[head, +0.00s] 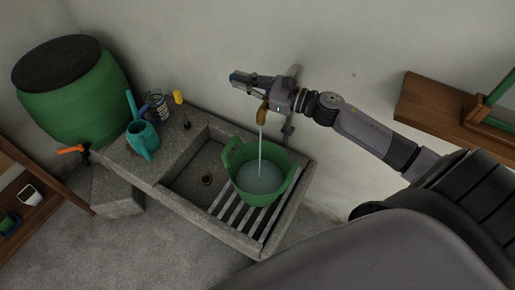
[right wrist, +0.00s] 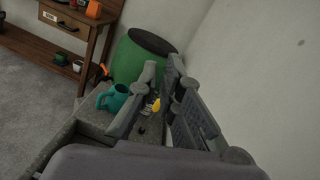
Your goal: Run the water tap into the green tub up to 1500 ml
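The green tub (head: 240,162) stands upright on a slatted rack in the right part of the stone sink. A thin water stream (head: 260,150) falls into it from the brass tap (head: 262,113). Water (head: 262,180) covers the tub's bottom; I cannot read a level mark. My right gripper (head: 238,80) is at the wall just above the tap, its fingers pointing left and hiding the tap's upper part. In the right wrist view its fingers (right wrist: 160,97) stand apart with a gap between them; no held thing shows. My left gripper is out of view.
The stone sink (head: 291,213) has a bare basin with a drain left of the tub. A teal watering can (head: 143,138), a jar (head: 156,106) and a yellow-handled brush (head: 179,98) stand on its left ledge. A green barrel (head: 75,105) is at left, a wooden shelf (head: 440,108) at right.

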